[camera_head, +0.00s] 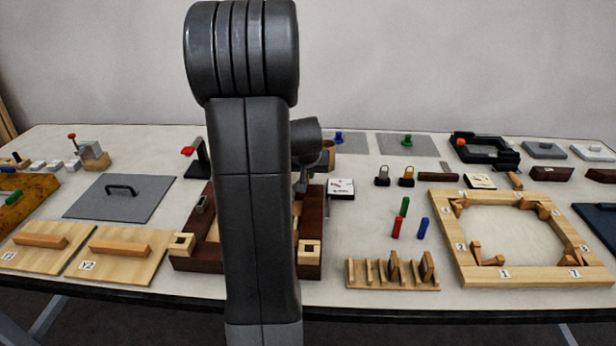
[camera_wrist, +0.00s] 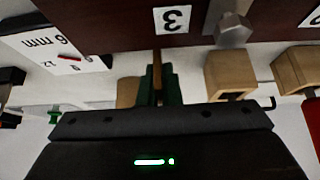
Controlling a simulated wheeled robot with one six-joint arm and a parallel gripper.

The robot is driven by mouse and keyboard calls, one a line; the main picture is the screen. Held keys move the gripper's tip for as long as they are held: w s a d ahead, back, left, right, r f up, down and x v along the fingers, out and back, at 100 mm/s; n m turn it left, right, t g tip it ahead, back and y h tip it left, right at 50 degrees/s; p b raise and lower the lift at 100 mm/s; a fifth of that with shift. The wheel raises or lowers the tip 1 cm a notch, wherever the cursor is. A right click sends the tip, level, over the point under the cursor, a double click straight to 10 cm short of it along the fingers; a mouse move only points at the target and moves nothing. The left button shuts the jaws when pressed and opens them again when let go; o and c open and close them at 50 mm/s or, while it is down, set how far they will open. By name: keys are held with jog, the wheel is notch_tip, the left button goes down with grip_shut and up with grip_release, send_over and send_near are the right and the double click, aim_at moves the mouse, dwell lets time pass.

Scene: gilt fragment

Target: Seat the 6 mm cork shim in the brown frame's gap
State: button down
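The brown frame (camera_head: 310,235) stands in the middle of the table, largely hidden behind my arm in the head view. Its dark side, with a label "3", fills the top of the wrist view (camera_wrist: 110,18). My gripper (camera_wrist: 160,85) has dark green fingers close together, with a thin brown strip between them, which looks like the cork shim (camera_wrist: 157,68). The strip's end points at the frame's edge below the label. I cannot tell whether it touches the frame or enters a gap. The head view hides the fingertips behind my arm.
A metal bolt (camera_wrist: 232,30) sticks out of the frame beside the label. Wooden blocks (camera_wrist: 231,75) are close on the right. A white "6 mm" card (camera_wrist: 55,45) is at left; a white card (camera_head: 341,187) also lies right of the frame. A slotted wooden rack (camera_head: 392,284) stands at the front.

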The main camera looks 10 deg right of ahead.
notch_tip(320, 180, up, 15)
jog(key=p, duration=0.6)
notch_tip(320, 180, down, 6)
jog(key=b, duration=0.6)
jog(key=shift+f+b, duration=0.15)
jog(key=shift+b, duration=0.25)
notch_tip(320, 180, down, 9)
jog(key=shift+f+b, duration=0.2)
jog(key=shift+b, duration=0.2)
jog(key=shift+f, duration=0.2)
jog(key=c, duration=1.6)
grip_release()
jog(key=shift+r, duration=0.1)
